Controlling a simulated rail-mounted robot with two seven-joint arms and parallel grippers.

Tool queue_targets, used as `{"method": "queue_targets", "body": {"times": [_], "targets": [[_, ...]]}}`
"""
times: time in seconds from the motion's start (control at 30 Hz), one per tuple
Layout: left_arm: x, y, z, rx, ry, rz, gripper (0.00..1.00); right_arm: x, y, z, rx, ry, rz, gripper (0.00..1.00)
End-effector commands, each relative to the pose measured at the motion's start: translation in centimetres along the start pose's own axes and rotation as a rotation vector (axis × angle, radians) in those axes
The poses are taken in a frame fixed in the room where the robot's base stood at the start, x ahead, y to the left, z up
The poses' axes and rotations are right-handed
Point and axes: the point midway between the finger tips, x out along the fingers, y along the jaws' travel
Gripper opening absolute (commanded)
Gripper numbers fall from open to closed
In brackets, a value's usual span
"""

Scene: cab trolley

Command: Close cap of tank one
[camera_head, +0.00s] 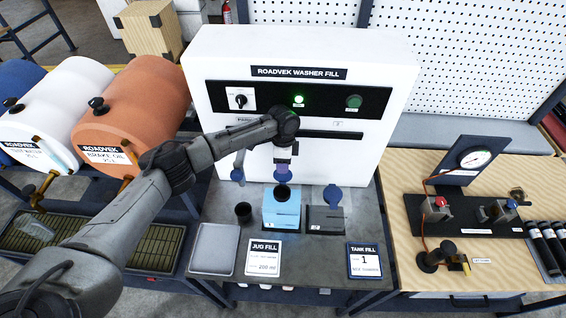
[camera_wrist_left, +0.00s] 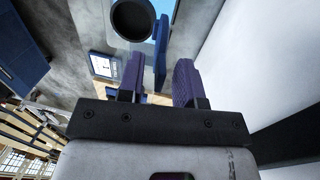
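A light-blue tank (camera_head: 282,212) stands on the grey counter in front of the washer-fill machine, its dark filler opening (camera_head: 283,191) uncovered. The round opening (camera_wrist_left: 132,18) also shows in the left wrist view. A blue cap (camera_wrist_left: 161,45) stands up on edge beside that opening. My left gripper (camera_head: 283,168) is above and behind the light-blue tank, pointing down. In the left wrist view its two purple fingers (camera_wrist_left: 160,82) are apart, with the cap's edge between or just beyond them; contact is unclear. My right gripper is not in view.
A dark grey tank (camera_head: 326,219) with a raised blue cap (camera_head: 333,195) stands close on the right. A black cup (camera_head: 243,212) and a grey tray (camera_head: 214,248) are on the left. The tank-fill card (camera_head: 364,260) reads 1. The white machine (camera_head: 300,50) closes off the back.

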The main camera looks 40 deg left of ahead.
Motion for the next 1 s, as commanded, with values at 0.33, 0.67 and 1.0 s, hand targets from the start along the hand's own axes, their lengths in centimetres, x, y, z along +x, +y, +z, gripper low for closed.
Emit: {"method": "queue_targets", "body": {"times": [0.33, 0.67, 1.0], "targets": [[-0.02, 0.01, -0.02, 0.000, 0.000, 0.000, 0.13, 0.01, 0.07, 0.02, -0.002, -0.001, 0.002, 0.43], [-0.05, 0.02, -0.04, 0.000, 0.000, 0.000, 0.00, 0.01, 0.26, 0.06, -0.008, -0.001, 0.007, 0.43], [-0.14, 0.26, -0.62, 0.009, 0.000, -0.009, 0.00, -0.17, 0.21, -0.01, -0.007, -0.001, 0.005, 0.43]]}}
